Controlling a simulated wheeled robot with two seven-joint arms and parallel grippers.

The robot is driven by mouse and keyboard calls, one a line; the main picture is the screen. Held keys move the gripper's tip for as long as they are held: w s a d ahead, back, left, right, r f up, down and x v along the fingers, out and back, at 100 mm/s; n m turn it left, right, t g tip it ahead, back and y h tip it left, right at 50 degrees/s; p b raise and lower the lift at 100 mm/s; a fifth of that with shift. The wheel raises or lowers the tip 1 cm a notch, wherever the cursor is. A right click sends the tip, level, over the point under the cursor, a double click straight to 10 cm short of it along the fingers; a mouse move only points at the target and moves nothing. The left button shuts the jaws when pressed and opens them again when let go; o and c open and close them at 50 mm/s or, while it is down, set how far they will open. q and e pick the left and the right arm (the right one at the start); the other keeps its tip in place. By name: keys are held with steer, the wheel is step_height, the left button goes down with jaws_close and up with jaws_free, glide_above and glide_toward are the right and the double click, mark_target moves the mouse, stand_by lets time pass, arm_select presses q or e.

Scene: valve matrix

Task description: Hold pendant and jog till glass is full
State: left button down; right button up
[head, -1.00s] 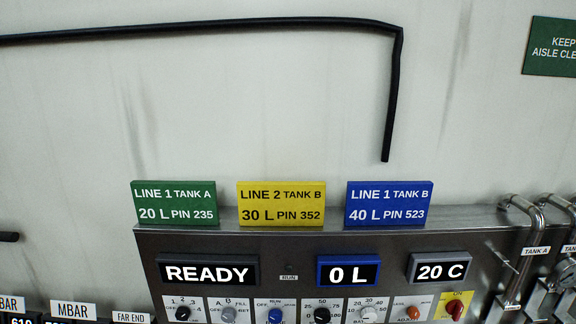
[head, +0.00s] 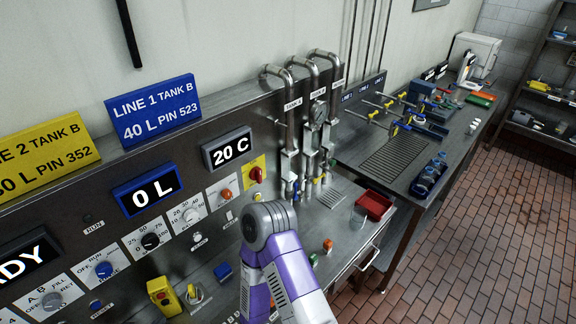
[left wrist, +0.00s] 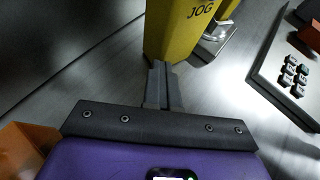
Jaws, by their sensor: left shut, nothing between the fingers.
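A yellow pendant (head: 163,297) stands at the foot of the control panel, at the bottom of the head view. In the left wrist view the yellow pendant (left wrist: 178,32), marked JOG, rises just beyond my fingers. My left gripper (left wrist: 163,68) is shut and empty, its fingertips close to the pendant's lower part; I cannot tell if they touch. In the head view, a purple arm of mine covers part of the bench, and no fingers show clearly. A clear glass (head: 358,217) appears by the red bin, its contents too small to tell. The blue-framed display (head: 150,191) reads 0 L. My right gripper is not in view.
A metal switch (head: 195,293) sits right of the pendant. A keypad (left wrist: 292,76) lies at right in the wrist view. Valve pipes (head: 290,120) and a red bin (head: 374,204) stand farther right. A side bench (head: 395,155) with tools continues beyond; brick-tiled floor is open at right.

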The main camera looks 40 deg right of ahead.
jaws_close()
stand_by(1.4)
